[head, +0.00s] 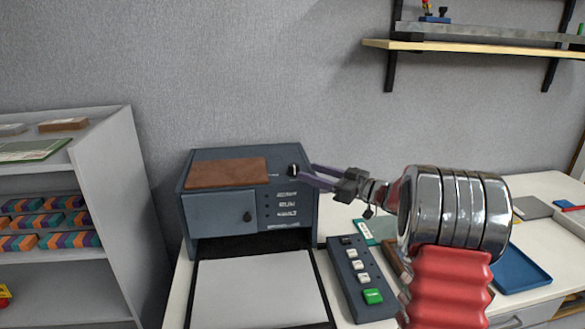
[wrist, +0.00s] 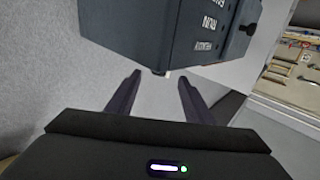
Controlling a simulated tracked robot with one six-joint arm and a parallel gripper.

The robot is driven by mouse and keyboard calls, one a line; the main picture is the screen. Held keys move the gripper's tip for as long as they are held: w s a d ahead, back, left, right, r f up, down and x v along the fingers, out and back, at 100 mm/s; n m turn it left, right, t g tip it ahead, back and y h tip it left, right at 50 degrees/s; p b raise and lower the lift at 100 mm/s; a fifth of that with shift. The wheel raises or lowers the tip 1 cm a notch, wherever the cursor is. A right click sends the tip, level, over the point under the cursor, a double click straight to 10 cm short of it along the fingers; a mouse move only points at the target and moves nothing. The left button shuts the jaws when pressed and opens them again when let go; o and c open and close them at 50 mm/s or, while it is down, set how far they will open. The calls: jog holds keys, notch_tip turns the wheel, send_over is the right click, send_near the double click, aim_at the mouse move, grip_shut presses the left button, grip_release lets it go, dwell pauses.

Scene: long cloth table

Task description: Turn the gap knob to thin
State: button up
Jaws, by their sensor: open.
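A blue-grey machine (head: 230,210) stands on the table, with a brown panel on its top left and printed labels on its right front. A small dark knob (head: 293,170) sits at its upper right front, by my fingertips; I take it as the gap knob. My gripper (head: 308,172) is open and comes in from the right. Any thin marking is unreadable.
A door knob (head: 247,217) is on the machine's front door. A white sheet on a dark tray (head: 325,290) lies in front. A button box (head: 345,266) with a green button (head: 373,297) stands to the right. A blue tray (head: 520,270) is farther right; a shelf unit (head: 115,200) stands left.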

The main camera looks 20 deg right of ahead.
aim_at(294, 164)
jog(key=x, duration=0.7)
jog(key=shift+w+a, duration=0.15)
jog(key=shift+w, duration=0.1)
jog(key=shift+c, duration=0.2)
jog(key=c, duration=0.9)
jog(key=shift+a, duration=0.15)
jog(key=shift+c, duration=0.4)
